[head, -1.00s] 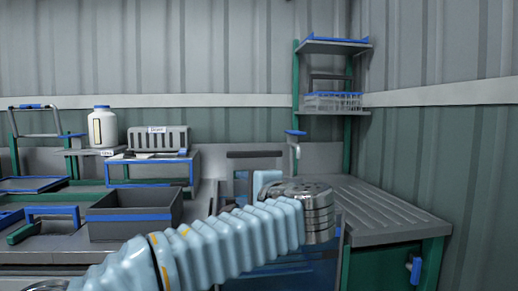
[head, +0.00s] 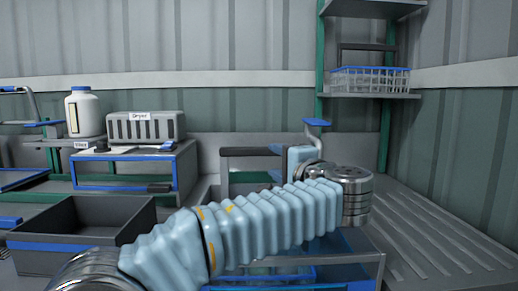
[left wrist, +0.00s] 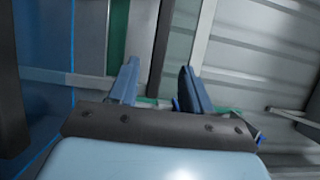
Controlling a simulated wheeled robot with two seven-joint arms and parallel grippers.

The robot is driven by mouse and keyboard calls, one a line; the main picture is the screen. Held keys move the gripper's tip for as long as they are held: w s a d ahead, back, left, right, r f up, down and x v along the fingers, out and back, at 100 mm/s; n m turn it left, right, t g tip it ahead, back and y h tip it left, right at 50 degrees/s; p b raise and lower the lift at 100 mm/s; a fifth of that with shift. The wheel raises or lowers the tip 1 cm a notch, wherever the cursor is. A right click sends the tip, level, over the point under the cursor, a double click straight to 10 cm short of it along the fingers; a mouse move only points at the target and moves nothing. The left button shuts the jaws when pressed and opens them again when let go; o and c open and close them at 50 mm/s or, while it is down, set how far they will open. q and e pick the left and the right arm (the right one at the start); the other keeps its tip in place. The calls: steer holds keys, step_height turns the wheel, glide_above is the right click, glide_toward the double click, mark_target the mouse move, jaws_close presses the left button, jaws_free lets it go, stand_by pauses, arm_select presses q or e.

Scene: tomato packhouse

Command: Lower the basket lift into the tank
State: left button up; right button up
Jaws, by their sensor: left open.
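The tank (head: 345,268) is a low, clear-walled tub with a grey rim at bottom centre in the head view, partly hidden by my left arm. A dark bar (head: 250,152), which looks like the basket lift's handle, stands above it. A blue-edged basket (head: 290,275) shows low behind the tank's wall. My left gripper (head: 279,149) is at the right end of the bar, mostly hidden by its wrist. In the left wrist view the gripper (left wrist: 160,88) is open, with a dark strip (left wrist: 161,45) between its fingers. I cannot tell whether they touch. My right gripper is out of view.
A blue-topped tap (head: 316,122) stands just behind my left wrist. A ribbed grey draining board (head: 440,235) lies right, clear. A grey bin (head: 85,225), a dryer (head: 145,127) and a white jug (head: 84,112) are left. A wire basket (head: 370,80) sits on the shelf.

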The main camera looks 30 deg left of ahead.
mark_target(259, 153)
arm_select(q)
steer(key=p+x, duration=0.2)
steer(key=x, duration=1)
steer(key=shift+w+a, duration=0.1)
steer(key=shift+a, duration=0.2)
steer(key=shift+c, duration=0.2)
jaws_close()
